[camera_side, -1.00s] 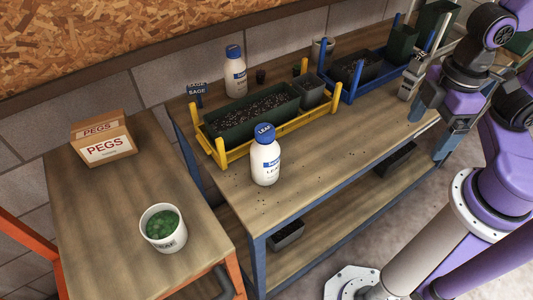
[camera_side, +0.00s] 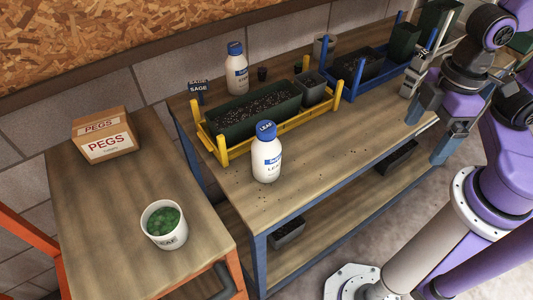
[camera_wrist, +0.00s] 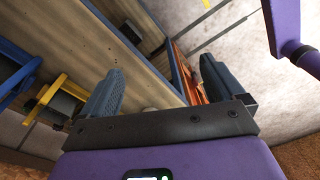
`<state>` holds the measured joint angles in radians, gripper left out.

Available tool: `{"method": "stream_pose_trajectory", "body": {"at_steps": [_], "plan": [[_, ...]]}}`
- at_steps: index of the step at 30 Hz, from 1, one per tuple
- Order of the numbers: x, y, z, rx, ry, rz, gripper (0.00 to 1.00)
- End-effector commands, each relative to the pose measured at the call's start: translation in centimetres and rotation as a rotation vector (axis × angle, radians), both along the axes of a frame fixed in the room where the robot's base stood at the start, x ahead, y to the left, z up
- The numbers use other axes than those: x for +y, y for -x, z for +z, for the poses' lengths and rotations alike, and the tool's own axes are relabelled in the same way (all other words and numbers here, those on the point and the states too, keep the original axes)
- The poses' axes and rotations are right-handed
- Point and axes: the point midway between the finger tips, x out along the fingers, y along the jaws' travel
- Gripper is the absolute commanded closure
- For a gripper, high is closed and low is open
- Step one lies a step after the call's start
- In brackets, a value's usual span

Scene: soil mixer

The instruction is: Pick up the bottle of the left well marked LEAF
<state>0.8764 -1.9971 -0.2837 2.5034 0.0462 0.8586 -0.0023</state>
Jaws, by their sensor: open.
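A white bottle with a blue cap and the word LEAF (camera_side: 266,160) stands upright on the wooden bench, in front of the yellow rack (camera_side: 222,152). The rack holds a long dark green planter of soil (camera_side: 236,131). My gripper (camera_side: 436,125) is at the right end of the bench, far from both bottles. It is open and empty; both fingers show apart in the wrist view (camera_wrist: 160,72), with no bottle between them.
A blue rack (camera_side: 349,97) with a soil tray stands at the bench's back right. On the left table (camera_side: 95,225) are a PEGS box (camera_side: 108,148) and a white cup of green pieces (camera_side: 164,240). The bench front between bottle and gripper is mostly clear.

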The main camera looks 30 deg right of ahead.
Motion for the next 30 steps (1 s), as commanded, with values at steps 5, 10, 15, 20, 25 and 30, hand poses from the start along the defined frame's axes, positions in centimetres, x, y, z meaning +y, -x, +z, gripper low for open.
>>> {"method": "stream_pose_trajectory", "body": {"at_steps": [5,10,15,20,25,30], "plan": [[6.4,1.5,-1.4,0.064,-0.178,-0.03,0.05],[13.1,2.4,-2.6,0.09,-0.366,-0.143,0.05],[17.9,2.0,-4.0,0.038,-0.501,-0.296,0.05],[20.5,0.3,-5.4,-0.092,-0.588,-0.447,0.05],[21.0,-2.2,-6.5,-0.317,-0.649,-0.583,0.05],[19.7,-4.6,-6.3,-0.594,-0.686,-0.667,0.05]]}}
